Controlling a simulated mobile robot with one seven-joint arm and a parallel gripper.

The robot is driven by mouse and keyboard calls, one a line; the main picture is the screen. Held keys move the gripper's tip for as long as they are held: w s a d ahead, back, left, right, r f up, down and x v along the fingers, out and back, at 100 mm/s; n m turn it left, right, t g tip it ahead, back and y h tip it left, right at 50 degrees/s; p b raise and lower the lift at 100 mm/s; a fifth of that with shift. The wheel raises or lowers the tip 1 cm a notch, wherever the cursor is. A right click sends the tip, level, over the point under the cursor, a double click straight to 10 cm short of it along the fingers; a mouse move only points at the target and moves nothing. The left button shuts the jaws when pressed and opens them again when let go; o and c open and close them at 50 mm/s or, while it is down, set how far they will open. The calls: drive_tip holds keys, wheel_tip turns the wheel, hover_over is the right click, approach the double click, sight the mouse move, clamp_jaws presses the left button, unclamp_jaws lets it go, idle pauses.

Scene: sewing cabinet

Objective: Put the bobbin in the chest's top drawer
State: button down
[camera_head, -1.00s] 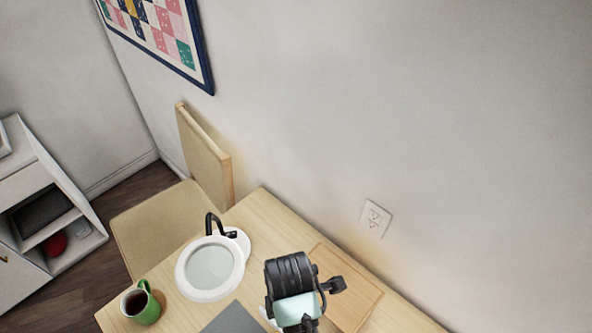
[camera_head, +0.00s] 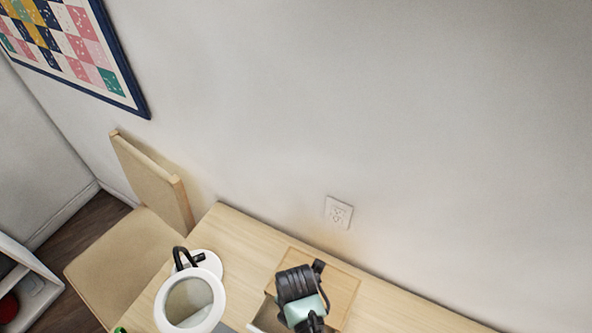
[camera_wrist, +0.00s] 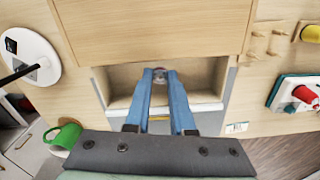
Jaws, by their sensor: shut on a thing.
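The small metallic bobbin (camera_wrist: 160,75) is pinched between the tips of my gripper (camera_wrist: 160,82), whose two blue fingers converge on it. The light wooden chest (camera_wrist: 150,25) fills the top of the wrist view, and its top also shows in the head view (camera_head: 342,286). An open drawer (camera_wrist: 121,80) extends from the chest, with a pale wooden interior and a grey-white front edge. In the wrist view the bobbin overlaps the drawer's inside near the chest; its height above the drawer floor is unclear. In the head view my arm hides the gripper and bobbin.
A white ring lamp (camera_head: 160,312) stands on the wooden table (camera_head: 235,225), left of the chest. A green mug (camera_wrist: 66,136) is at lower left in the wrist view. A peg rack (camera_wrist: 262,42), yellow spool (camera_wrist: 311,34) and red spool (camera_wrist: 304,94) are at right.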

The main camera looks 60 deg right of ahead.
drive_tip(key=shift+f, duration=1.7)
drive_tip(key=shift+f, duration=0.2)
drive_tip(key=c, duration=0.8)
unclamp_jaws()
drive_tip(key=shift+o, duration=0.2)
drive_tip(key=shift+r, duration=0.15)
